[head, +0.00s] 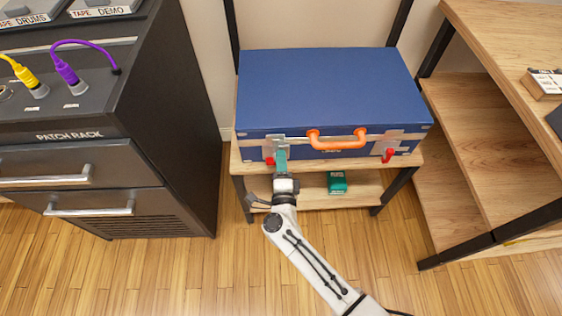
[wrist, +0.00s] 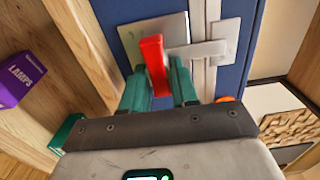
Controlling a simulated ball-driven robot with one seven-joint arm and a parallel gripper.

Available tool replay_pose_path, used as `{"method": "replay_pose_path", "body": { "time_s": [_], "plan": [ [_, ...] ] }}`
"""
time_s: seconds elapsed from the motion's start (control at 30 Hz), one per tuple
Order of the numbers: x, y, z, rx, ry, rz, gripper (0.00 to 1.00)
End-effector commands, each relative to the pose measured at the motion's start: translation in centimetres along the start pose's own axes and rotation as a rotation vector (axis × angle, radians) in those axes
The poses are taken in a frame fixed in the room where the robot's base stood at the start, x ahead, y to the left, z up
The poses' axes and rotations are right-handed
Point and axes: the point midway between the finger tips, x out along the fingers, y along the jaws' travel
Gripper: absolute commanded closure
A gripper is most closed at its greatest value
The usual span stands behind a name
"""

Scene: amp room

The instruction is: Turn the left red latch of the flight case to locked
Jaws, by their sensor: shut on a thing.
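The blue flight case (head: 330,85) lies closed on the wooden rack, its orange handle (head: 336,139) facing me. The left red latch (head: 270,160) sits on a silver plate at the case's front left, partly hidden by my gripper (head: 281,158). In the wrist view, the red lever of this latch (wrist: 152,52) stands between the green fingers of my gripper (wrist: 158,78), which are shut on it. A silver arm (wrist: 196,50) runs from the lever across the case's metal edge strip. The right red latch (head: 387,155) is at the front right.
A green box (head: 337,182) lies on the rack's lower shelf. A purple box marked LAMPS (wrist: 20,78) shows in the wrist view. The dark patch rack (head: 85,125) stands to the left and wooden shelving (head: 475,130) to the right. The floor in front is clear.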

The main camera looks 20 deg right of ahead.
Motion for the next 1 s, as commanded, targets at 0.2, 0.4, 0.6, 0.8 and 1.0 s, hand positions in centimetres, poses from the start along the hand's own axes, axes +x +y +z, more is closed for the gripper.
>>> {"method": "replay_pose_path", "body": {
  "time_s": [0.2,0.4,0.6,0.8,1.0],
  "plan": [
    [-0.1,0.1,-0.1,-0.001,0.001,0.002,0.56],
    [0.0,0.1,0.0,-0.001,0.001,0.001,0.51],
    [-0.7,0.0,0.0,-0.002,0.000,0.002,0.51],
    [-3.9,0.0,0.0,-0.003,-0.002,0.004,0.51],
    [-7.7,0.0,0.0,-0.002,-0.001,0.003,0.51]
  ]
}}
